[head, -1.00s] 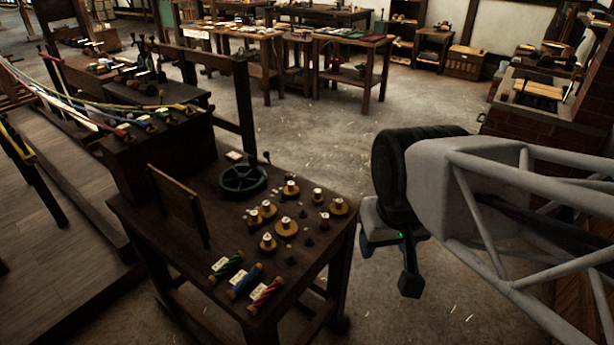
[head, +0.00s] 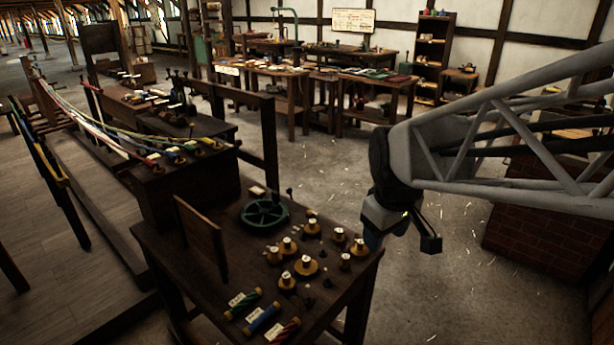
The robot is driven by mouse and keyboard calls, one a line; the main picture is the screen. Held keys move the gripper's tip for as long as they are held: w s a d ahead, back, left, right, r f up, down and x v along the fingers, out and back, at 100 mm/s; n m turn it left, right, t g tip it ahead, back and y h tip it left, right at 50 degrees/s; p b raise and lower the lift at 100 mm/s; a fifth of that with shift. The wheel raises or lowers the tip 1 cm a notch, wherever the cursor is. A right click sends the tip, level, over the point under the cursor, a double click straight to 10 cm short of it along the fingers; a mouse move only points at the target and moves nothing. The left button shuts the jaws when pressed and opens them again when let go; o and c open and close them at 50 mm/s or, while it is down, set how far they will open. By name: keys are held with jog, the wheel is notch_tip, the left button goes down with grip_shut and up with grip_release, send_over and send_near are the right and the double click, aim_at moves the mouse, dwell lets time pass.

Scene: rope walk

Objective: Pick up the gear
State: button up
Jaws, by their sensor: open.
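A dark green spoked wheel, the most gear-like large piece (head: 264,214), lies flat at the back of the dark wooden table (head: 160,240). Several smaller brass round pieces (head: 307,265) with pale tags stand in front and to the right of it. They are too small to tell whether any has teeth. My gripper (head: 402,238) is open and empty. It shows just right of the table's right corner and apart from all the pieces. Its height above the table is hard to tell.
Three coloured rolls (head: 263,318) lie at the table's front. An upright wooden board (head: 201,236) stands left of the wheel. Behind it, stretched ropes (head: 95,125) run to a dark block. A brick structure (head: 545,215) stands at right.

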jog(key=w+f+n+g, duration=0.1)
jog(key=w+f+n, duration=0.25)
jog(key=w, duration=0.55)
jog(key=w+f+n, duration=0.3)
jog(key=w+n, duration=0.2)
jog(key=w, duration=0.4)
jog(key=n+g, duration=0.1)
jog(key=n, duration=0.7)
send_over(339, 230)
jog(key=f, duration=1)
jog(key=s+f, duration=0.1)
jog(key=f, duration=0.4)
jog(key=shift+d, duration=0.15)
jog(key=shift+w+f+n, duration=0.25)
jog(key=shift+w+f, duration=0.05)
jog(key=shift+f, duration=1.3)
jog(key=shift+f, duration=2.6)
